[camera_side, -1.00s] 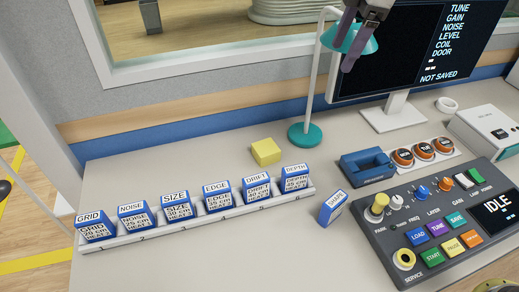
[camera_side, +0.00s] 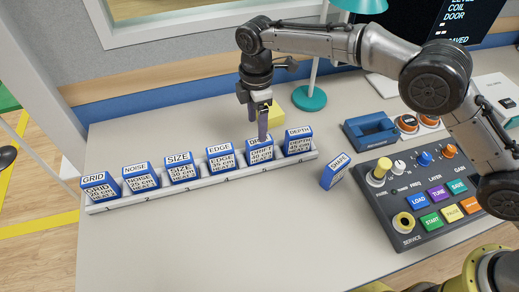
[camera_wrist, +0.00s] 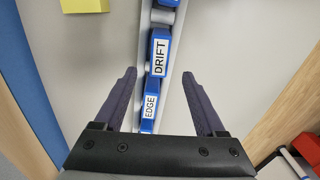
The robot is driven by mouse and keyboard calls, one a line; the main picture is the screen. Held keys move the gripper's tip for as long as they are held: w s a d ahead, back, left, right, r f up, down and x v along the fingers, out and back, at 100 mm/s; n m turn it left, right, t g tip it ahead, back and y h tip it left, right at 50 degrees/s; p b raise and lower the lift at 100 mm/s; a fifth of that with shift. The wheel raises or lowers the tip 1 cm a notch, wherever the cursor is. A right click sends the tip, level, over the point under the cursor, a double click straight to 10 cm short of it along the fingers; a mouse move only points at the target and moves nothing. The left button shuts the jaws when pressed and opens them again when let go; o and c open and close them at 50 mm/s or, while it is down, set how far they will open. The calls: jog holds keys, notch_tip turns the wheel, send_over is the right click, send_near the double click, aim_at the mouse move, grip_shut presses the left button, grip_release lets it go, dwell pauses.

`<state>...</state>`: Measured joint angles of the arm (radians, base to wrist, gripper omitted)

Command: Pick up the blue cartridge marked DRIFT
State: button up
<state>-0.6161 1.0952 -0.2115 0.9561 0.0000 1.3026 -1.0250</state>
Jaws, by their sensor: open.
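The blue cartridge marked DRIFT (camera_side: 260,154) stands in the white rack between EDGE and DEPTH; its top label is partly hidden by a finger in the side view. In the wrist view the DRIFT cartridge (camera_wrist: 160,52) lies beyond the fingertips, near the middle line between them. My gripper (camera_side: 257,122) points down just above it. In the wrist view my gripper (camera_wrist: 160,75) is open, with one dark finger on each side of the cartridge row and nothing held. I cannot tell if a finger touches the cartridge.
The white rack (camera_side: 192,192) also holds GRID, NOISE, SIZE, EDGE (camera_side: 220,158) and DEPTH (camera_side: 298,141). A SHAPE cartridge (camera_side: 335,171) lies on the desk to the right. A yellow block (camera_side: 275,122) sits behind my gripper. The control panel (camera_side: 425,190) is at right; the front desk is clear.

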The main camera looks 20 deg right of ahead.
aim_at(259, 151)
jog(key=f, duration=0.8)
jog(key=shift+d+f, duration=0.1)
jog(key=shift+d, duration=0.25)
jog(key=shift+w, duration=0.1)
grip_shut()
